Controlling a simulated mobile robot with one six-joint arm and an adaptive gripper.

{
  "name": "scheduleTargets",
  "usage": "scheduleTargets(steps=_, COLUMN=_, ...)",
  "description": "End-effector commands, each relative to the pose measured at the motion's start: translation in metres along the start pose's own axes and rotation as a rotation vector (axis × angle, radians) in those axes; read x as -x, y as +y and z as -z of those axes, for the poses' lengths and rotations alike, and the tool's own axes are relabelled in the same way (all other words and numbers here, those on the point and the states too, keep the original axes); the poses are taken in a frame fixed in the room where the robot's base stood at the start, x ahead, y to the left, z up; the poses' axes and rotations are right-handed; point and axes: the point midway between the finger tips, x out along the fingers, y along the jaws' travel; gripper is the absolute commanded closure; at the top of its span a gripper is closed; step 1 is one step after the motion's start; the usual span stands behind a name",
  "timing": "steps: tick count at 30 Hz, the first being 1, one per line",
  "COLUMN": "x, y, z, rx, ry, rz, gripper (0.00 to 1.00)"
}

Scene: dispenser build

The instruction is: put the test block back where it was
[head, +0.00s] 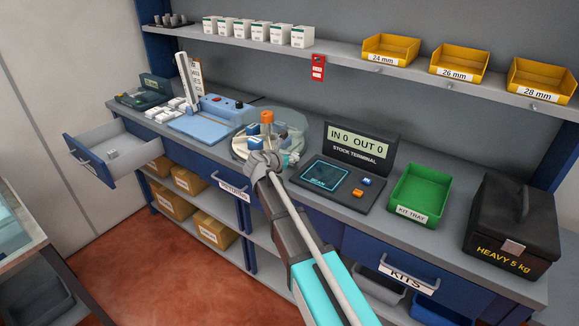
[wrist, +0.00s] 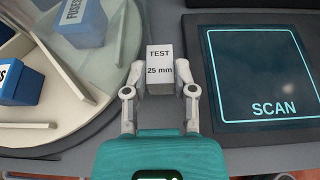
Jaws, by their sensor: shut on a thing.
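The test block is a small pale grey block (wrist: 160,72) marked "TEST 25 mm" in the wrist view. My gripper (wrist: 160,88) is shut on it, with one finger at each side. The block is above the bench between the round carousel and the scan pad. In the head view my gripper (head: 270,160) is at the front edge of the carousel (head: 297,128), and I cannot make out the block there.
The carousel holds blue FUSES boxes (wrist: 82,22). To its right are the stock terminal (head: 358,148), reading IN 0 OUT 0, the scan pad (wrist: 260,70), green kit tray (head: 420,190) and heavy black case (head: 512,225). An open drawer (head: 125,150) juts out at left.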

Motion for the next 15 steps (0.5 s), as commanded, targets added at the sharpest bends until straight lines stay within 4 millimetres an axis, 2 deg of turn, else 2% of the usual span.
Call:
scheduleTargets(steps=1, x=-0.0034, y=0.0000, z=0.0082, rx=0.000, ry=-0.001, rz=0.000, gripper=1.00)
scheduleTargets(steps=6, x=-0.0070, y=-0.0002, z=0.0165, rx=0.000, ry=-0.001, rz=0.001, gripper=1.00)
scheduleTargets(steps=15, x=-0.0073, y=-0.0005, z=0.0168, rx=0.000, ry=-0.001, rz=0.001, gripper=1.00)
